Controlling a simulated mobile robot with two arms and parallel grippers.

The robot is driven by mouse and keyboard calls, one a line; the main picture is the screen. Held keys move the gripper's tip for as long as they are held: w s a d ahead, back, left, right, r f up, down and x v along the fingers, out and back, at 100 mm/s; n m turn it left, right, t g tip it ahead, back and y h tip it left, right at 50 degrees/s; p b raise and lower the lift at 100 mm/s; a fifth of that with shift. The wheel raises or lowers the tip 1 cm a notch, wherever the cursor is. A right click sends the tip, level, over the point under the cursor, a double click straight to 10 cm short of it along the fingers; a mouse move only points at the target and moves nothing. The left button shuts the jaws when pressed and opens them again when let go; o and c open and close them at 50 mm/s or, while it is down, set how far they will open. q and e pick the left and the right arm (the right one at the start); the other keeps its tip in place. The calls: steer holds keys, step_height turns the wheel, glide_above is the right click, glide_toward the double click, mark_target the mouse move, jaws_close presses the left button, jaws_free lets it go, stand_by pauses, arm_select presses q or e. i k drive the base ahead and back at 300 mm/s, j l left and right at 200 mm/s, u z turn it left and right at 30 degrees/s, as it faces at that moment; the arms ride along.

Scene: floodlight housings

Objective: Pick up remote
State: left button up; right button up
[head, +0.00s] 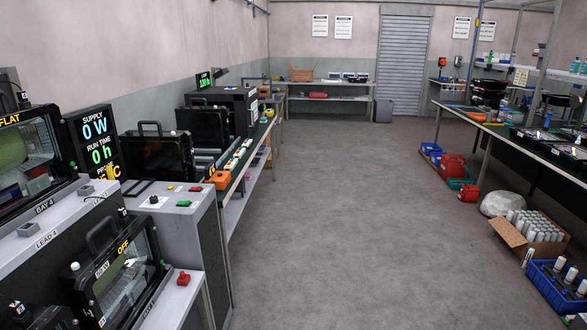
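I cannot make out a remote for certain anywhere in the head view; many items on the benches are too small to tell. Neither of my grippers shows in this view. The near left holds a grey test bench (205,228) with small red, green and yellow buttons on its top. A black floodlight housing (118,268) with a glass front and an "OFF" label stands at its near end. A dark object at the bottom left corner is cut off by the frame and unclear.
Open grey floor (350,230) runs down the middle to a roller shutter (404,65). A long bench lines the left.

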mark_target(236, 155)
steer(key=i+u, duration=0.1)
steer(key=i, duration=0.4)
steer(key=i+l+u, duration=0.1)
steer(key=i, duration=0.45)
steer(key=i+l+u, duration=0.1)
steer(key=i, duration=0.4)
steer(key=i+l+u, duration=0.1)
steer(key=i, duration=0.45)
steer(key=i+l+u, duration=0.55)
steer(key=i, duration=0.2)
